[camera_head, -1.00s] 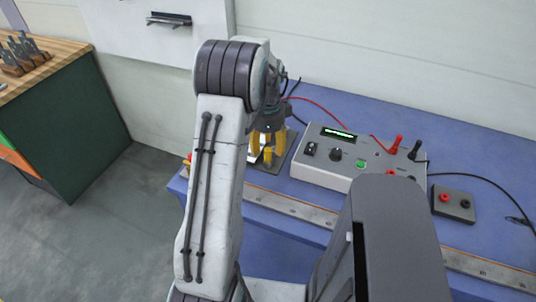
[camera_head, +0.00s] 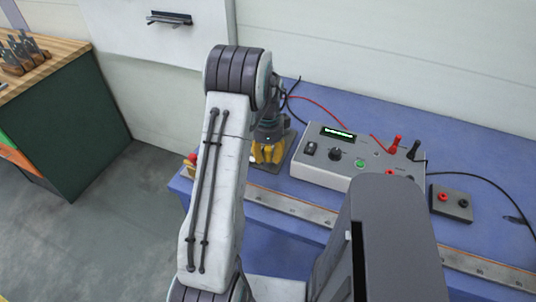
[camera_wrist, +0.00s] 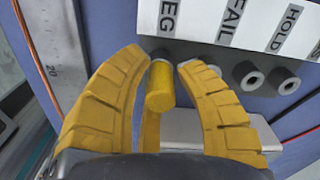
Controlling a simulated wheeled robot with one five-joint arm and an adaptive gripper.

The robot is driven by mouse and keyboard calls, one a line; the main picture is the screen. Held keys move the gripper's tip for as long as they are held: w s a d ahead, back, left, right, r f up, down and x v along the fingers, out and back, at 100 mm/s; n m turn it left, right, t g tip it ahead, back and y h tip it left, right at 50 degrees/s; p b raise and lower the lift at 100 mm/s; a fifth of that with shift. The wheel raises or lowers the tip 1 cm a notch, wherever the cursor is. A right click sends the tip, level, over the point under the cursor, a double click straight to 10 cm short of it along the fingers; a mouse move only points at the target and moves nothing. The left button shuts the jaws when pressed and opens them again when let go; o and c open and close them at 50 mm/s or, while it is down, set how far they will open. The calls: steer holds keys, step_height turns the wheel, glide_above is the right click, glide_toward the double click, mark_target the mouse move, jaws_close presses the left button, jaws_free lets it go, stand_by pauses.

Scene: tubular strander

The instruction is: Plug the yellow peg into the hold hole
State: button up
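The yellow peg (camera_wrist: 160,88) sticks out toward the wrist camera between my two yellow fingers. Its far end is at the leftmost round socket, under a label reading "EG", partly cut off. My gripper (camera_wrist: 163,62) has one fingertip on each side of the peg, very close to it. I cannot tell whether they touch it. In the head view my gripper (camera_head: 267,153) is low over the bench, and the peg cannot be made out there. The HOLD label (camera_wrist: 288,28) is to the right, with dark round sockets below; one (camera_wrist: 248,76) seems to be its hole.
A FAIL label (camera_wrist: 232,20) is between the peg and HOLD. A grey control box (camera_head: 345,160) with knobs and cables stands right of my gripper. A metal ruler (camera_head: 290,207) runs along the bench front. A small socket box (camera_head: 452,203) is farther right.

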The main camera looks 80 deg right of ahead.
jaws_close()
steer(key=shift+r, duration=0.15)
